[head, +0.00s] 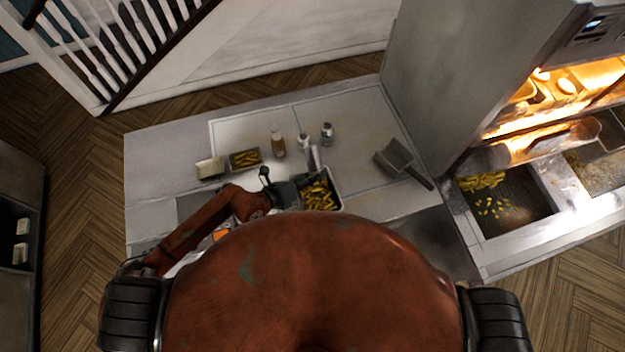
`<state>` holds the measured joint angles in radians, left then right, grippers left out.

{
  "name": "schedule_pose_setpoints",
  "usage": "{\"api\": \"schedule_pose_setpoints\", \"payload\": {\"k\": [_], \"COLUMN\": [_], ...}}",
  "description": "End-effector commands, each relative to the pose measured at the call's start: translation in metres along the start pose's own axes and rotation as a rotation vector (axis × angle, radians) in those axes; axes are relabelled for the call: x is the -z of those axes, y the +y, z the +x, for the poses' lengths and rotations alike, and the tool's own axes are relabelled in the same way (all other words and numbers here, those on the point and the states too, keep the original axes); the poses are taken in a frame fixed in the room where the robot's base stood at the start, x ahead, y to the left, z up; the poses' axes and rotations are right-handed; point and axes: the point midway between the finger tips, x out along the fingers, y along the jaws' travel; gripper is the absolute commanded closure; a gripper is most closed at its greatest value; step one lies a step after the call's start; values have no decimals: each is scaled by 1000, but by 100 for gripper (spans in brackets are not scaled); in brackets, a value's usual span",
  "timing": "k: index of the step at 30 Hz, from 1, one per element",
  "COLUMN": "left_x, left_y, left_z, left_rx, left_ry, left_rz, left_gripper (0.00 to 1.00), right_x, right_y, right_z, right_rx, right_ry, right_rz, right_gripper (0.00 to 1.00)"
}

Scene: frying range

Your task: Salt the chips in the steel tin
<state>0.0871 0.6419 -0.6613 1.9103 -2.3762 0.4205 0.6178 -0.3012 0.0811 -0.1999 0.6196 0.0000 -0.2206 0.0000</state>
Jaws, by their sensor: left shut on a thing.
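The steel tin (338,204) holds a heap of yellow chips (318,196) and sits on the counter just in front of my body. My left gripper (302,181) is at the tin's left edge, low by the chips. It is shut on a small pale shaker (314,157), which shows beside the fingers at the tin's far edge; the grip itself is dark and hard to make out. My body hides the tin's near side. My right gripper is not in view.
A brown bottle (278,144) and two small shakers (304,141) (327,133) stand behind the tin. A smaller tray of chips (245,159) and a pale box (210,168) are at left. A scoop (395,158) lies at right, before the lit fryer station (545,215).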

Motion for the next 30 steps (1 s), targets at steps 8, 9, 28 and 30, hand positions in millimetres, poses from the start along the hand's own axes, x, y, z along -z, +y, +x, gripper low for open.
{"api": "schedule_pose_setpoints", "payload": {"k": [8,9,28,30], "left_x": [4,15,21,16], "left_y": [4,19,32,37], "left_z": [1,8,17,18], "left_rx": [-7,-15,-12,-21], "left_ry": [5,13,-4,-16], "left_rz": [2,9,-4,-12], "left_gripper": [86,86,86,86], "right_x": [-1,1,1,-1], "right_y": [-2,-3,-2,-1], "right_z": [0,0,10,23], "right_rx": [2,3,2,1], "right_ry": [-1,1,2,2], "right_rz": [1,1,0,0], "right_gripper": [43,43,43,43]}}
